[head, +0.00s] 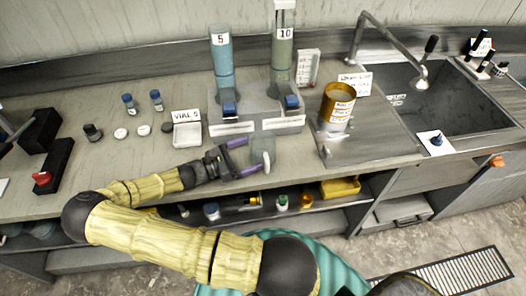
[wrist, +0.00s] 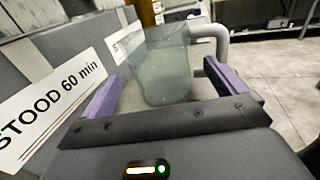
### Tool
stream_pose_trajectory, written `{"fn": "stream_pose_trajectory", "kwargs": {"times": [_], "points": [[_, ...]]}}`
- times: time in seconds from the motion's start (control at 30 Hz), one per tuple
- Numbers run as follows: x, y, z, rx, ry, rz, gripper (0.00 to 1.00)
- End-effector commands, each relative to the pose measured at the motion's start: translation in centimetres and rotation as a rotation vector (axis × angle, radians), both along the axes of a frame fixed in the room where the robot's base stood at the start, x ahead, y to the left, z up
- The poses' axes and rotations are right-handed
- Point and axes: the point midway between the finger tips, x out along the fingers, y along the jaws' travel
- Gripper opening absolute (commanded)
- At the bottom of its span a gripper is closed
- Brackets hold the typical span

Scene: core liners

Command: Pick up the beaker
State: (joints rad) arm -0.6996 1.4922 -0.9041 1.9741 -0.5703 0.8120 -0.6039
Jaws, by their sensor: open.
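The beaker (head: 263,149) is a clear, greenish cup with a pale handle, upright near the counter's front edge in the head view. In the wrist view the beaker (wrist: 162,72) stands just ahead between the two purple fingers, with its handle toward the right. My gripper (head: 243,158) is open around the beaker from the left, one finger on its far side and one on its near side. In the wrist view my gripper (wrist: 165,95) shows a gap beside the beaker; contact cannot be told.
Behind stands a rack (head: 258,118) with two tall cylinders marked 5 and 10. A tray labelled vials (head: 187,136) is at left. An orange-brown container (head: 338,103) and the sink (head: 450,100) are at right. The counter's front edge is close to the beaker.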

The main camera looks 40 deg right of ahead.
Motion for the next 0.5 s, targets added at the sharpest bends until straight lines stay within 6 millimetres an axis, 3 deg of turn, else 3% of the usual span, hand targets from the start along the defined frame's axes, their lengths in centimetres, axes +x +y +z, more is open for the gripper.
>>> {"fn": "stream_pose_trajectory", "kwargs": {"times": [0.3,0.5], "points": [[-1.2,-3.9,0.6,-0.004,0.002,-0.003,0.96],[-1.5,-5.0,0.3,-0.001,0.001,-0.001,0.96]]}}
